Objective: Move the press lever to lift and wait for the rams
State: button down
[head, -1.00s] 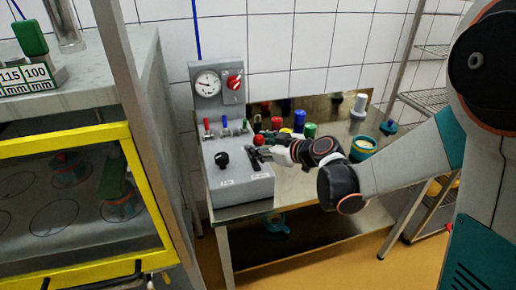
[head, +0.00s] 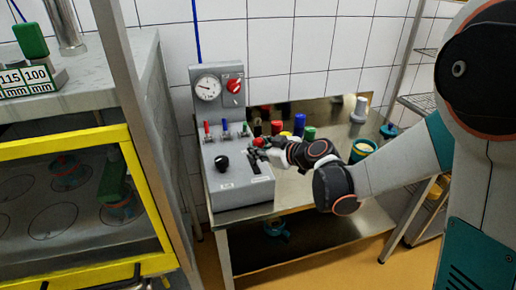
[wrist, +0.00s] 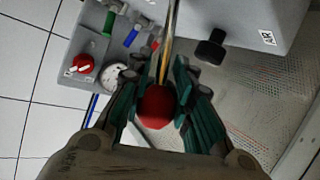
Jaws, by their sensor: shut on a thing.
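The press lever is a thin metal rod (wrist: 170,45) with a round red knob (wrist: 157,107) at its end. In the wrist view the knob sits between the green-padded fingers of my gripper (wrist: 158,112), which is shut on it. In the head view my gripper (head: 256,155) is at the right side of the grey control box (head: 240,190), and the red knob (head: 259,142) shows just above the fingers. The rod is mostly hidden there. The rams are not clearly identifiable in these views.
A black knob (head: 222,162) and small red, blue and green levers (head: 225,126) are on the box. A gauge (head: 207,86) and red dial (head: 233,85) stand behind. Coloured cylinders (head: 299,124) stand on the steel table right of the box. A yellow-framed cabinet (head: 60,141) is left.

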jog(key=shift+w+r, duration=0.1)
jog(key=shift+w+a+r+g+p, duration=0.1)
jog(key=shift+w+r+g+p, duration=0.25)
jog(key=shift+p, duration=0.3)
jog(key=w+a+m+g+h+p, duration=0.2)
jog(key=w+g+h+p, duration=0.1)
jog(key=w+g+p, duration=0.2)
jog(key=shift+w+a+f+g+p, duration=0.4)
jog(key=shift+w+g, duration=0.55)
jog(key=shift+w, duration=1.2)
jog(key=c, duration=1.2)
grip_release()
jog(key=shift+w+d, duration=0.1)
jog(key=shift+c, duration=0.2)
jog(key=v, duration=1.2)
